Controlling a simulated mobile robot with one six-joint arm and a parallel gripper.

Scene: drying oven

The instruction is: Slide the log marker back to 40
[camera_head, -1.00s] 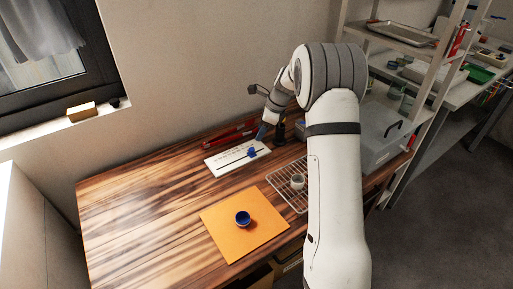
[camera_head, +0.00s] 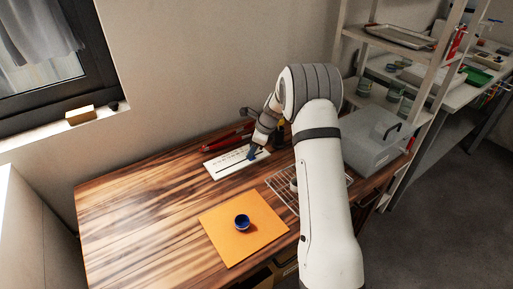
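The log board (camera_head: 226,165) is a white strip with a dark slot and small marks, lying flat near the back of the wooden table. Its numbers are too small to read. My gripper (camera_head: 252,154) is low over the right part of the board, with a blue fingertip showing there. The blue marker is not clearly seen apart from the gripper; it is hidden or merged with the fingertips. I cannot tell whether the fingers are open or shut, or touch the marker.
An orange mat (camera_head: 222,228) with a blue cup (camera_head: 242,221) lies in front. A wire rack (camera_head: 283,188) is to the right, partly behind my arm. A grey box (camera_head: 375,143) stands at the right. Red tools (camera_head: 226,139) lie behind the board. The table's left side is clear.

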